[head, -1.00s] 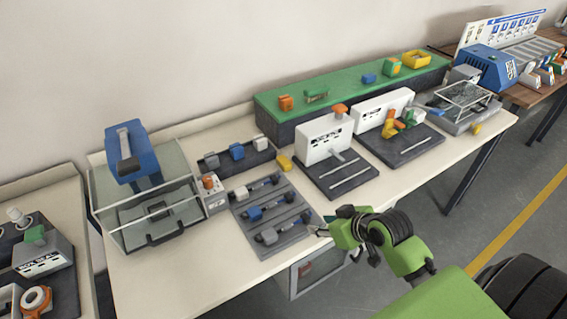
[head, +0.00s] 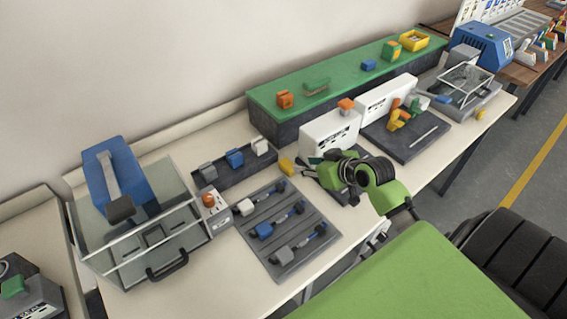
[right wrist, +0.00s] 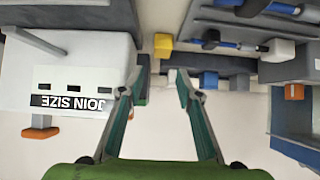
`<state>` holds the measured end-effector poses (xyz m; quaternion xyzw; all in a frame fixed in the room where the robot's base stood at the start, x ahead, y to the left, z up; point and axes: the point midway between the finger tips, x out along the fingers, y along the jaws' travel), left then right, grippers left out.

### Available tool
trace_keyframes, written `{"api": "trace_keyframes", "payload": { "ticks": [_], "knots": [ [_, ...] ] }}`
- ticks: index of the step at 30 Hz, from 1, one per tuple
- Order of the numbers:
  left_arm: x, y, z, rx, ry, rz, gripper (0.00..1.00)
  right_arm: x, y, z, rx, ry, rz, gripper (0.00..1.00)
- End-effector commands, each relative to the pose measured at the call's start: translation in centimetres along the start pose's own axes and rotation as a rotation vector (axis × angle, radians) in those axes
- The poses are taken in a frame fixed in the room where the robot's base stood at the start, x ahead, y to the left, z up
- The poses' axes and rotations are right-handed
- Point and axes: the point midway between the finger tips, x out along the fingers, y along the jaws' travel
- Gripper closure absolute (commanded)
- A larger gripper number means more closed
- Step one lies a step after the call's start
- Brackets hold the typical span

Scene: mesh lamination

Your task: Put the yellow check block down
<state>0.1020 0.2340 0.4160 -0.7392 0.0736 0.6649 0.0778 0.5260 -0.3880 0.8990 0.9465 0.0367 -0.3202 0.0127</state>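A small yellow block (head: 286,165) lies on the pale table between the grey tool mat and the left white box; it also shows in the right wrist view (right wrist: 163,45), just beyond the fingertips. Another small yellow piece (head: 480,114) lies near the table's right end. I cannot tell which of the two is the check block. My right gripper (head: 312,167) is just right of the first yellow block. In the right wrist view its fingers (right wrist: 160,80) are apart, with nothing held between them. My left gripper is not in view.
The white JOIN SIZE box (right wrist: 70,75) stands close beside the right gripper. The grey tool mat (head: 270,262) holds several tools. A dark block rack (head: 228,172), a clear-lidded blue machine (head: 112,175) and a green-topped shelf (head: 345,73) stand around. The table's front strip is clear.

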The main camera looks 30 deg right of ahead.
Motion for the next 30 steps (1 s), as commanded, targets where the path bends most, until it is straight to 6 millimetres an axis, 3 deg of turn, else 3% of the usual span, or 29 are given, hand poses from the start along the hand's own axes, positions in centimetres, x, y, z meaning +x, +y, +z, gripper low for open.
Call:
{"api": "trace_keyframes", "payload": {
  "ticks": [3,9,20,30],
  "knots": [
    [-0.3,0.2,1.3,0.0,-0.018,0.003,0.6,2.4,-0.1,-0.1,0.005,0.0,-0.001,0.68],
    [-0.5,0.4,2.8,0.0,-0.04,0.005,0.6,5.5,-0.1,-0.1,0.004,0.001,-0.001,0.68],
    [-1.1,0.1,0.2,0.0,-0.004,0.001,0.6,8.0,-0.4,-0.1,0.003,-0.001,-0.003,0.68],
    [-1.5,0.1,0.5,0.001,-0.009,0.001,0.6,11.5,-0.4,0.2,0.001,0.0,-0.001,0.68]
  ]
}}
